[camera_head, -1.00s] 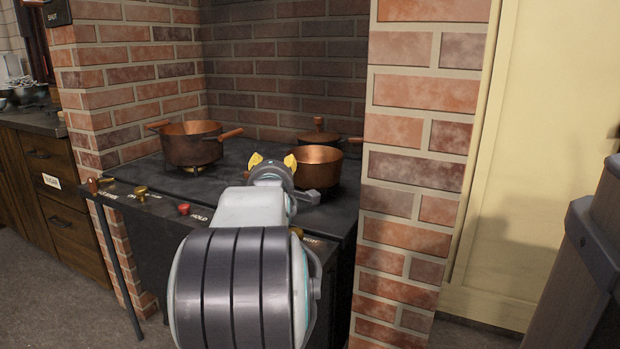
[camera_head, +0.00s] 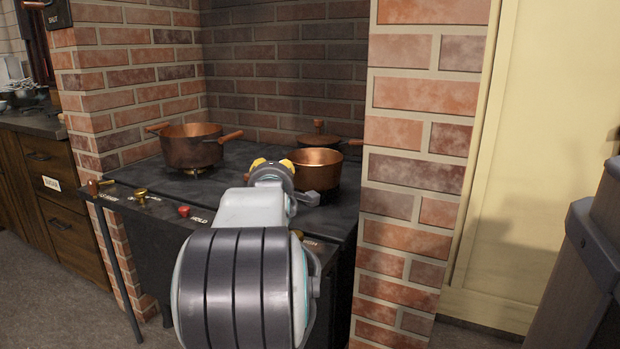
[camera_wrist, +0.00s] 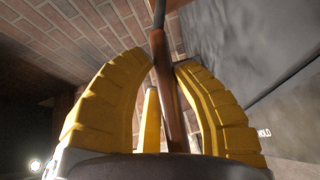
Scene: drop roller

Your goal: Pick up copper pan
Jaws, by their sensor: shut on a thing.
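The copper pan (camera_head: 318,168) sits on the front right of the dark stove top, its round copper body open at the top. My gripper (camera_head: 272,163) is just left of it in the head view, and the arm hides the pan's near left side. In the wrist view my yellow fingers (camera_wrist: 160,65) are closed around a brown handle (camera_wrist: 171,105), which runs up between them to a dark metal part. The pan's body cannot be made out in the wrist view. The pan appears to rest on the stove, upright.
A larger copper pot (camera_head: 192,146) stands at the left of the stove (camera_head: 240,152). A lidded pot (camera_head: 319,136) stands behind the pan. Brick walls enclose the stove at the back and sides, with a brick pillar (camera_head: 415,150) close on the right.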

